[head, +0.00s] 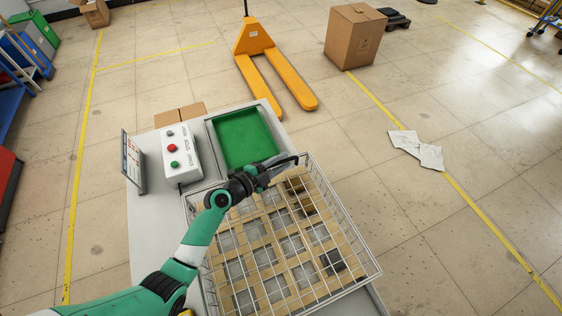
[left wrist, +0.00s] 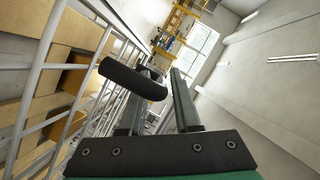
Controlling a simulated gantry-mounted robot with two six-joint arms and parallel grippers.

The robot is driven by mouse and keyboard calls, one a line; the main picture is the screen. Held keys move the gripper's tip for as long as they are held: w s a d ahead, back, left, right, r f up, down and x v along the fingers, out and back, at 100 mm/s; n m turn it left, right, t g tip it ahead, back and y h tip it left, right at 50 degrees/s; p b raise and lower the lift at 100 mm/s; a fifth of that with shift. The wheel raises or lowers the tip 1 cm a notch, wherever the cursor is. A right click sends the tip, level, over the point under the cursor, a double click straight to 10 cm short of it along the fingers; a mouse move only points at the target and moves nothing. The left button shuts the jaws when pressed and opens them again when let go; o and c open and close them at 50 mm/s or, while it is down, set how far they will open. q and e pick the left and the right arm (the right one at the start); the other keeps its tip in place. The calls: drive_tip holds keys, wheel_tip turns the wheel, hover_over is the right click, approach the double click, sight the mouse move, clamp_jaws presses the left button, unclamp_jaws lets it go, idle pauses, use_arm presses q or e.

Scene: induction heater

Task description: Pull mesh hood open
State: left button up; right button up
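The wire mesh hood (head: 364,262) lies over a wooden grid with grey square cells on the bench. My left gripper (head: 284,163) is at the hood's far edge, near the green recess. In the left wrist view its two fingers (left wrist: 160,88) are apart with a gap between them. A black rounded bar, which looks like a handle (left wrist: 133,79), crosses at the left finger; I cannot tell whether they touch. The mesh bars (left wrist: 42,68) run along the left of that view. My right gripper is not in view.
A white control box (head: 181,154) with several buttons and a small screen panel (head: 133,160) stand left of the green tray recess (head: 243,138). A yellow pallet jack (head: 262,55) and a cardboard box (head: 354,36) are on the floor beyond. Floor to the right is mostly clear.

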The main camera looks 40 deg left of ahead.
use_arm(q)
clamp_jaws()
idle(1.1)
